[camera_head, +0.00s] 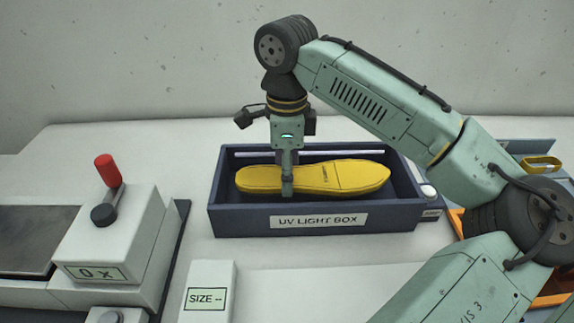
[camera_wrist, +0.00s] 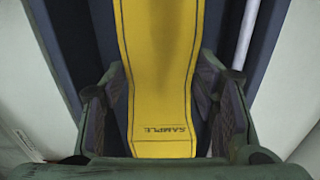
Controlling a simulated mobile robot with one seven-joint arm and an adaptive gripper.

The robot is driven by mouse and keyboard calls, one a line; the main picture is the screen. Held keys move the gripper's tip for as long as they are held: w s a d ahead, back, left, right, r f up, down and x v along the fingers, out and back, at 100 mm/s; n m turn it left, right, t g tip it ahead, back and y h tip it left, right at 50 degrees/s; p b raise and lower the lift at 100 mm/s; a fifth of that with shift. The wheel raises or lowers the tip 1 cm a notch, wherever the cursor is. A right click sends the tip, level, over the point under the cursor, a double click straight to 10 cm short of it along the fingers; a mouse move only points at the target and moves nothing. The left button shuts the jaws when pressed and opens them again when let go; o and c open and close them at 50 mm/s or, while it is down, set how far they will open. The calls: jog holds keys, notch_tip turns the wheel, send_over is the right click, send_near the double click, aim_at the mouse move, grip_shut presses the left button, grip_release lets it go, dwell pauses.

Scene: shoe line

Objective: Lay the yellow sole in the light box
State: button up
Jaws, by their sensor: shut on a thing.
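The yellow sole (camera_head: 345,177) lies lengthwise at the opening of the dark blue light box (camera_head: 236,225), which is labelled UV LIGHT BOX. My gripper (camera_head: 287,185) points down and is shut across the left part of the sole. In the wrist view the sole (camera_wrist: 158,60) runs between the two fingers of my gripper (camera_wrist: 160,115), with the word SAMPLE near them. The box's dark interior shows on both sides of it. I cannot tell whether the sole touches the box floor; its underside is hidden.
A white machine with a red-knobbed lever (camera_head: 107,170) stands at the left. A small SIZE display block (camera_head: 208,293) is in front of the box. At the right, partly behind my arm, are a blue tray and a yellow item (camera_head: 541,163). The table behind the box is clear.

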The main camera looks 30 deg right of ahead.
jog(key=shift+f, duration=0.15)
jog(key=o, duration=1.6)
jog(key=shift+c, duration=0.2)
notch_tip(320, 180, up, 12)
jog(key=shift+s, duration=0.1)
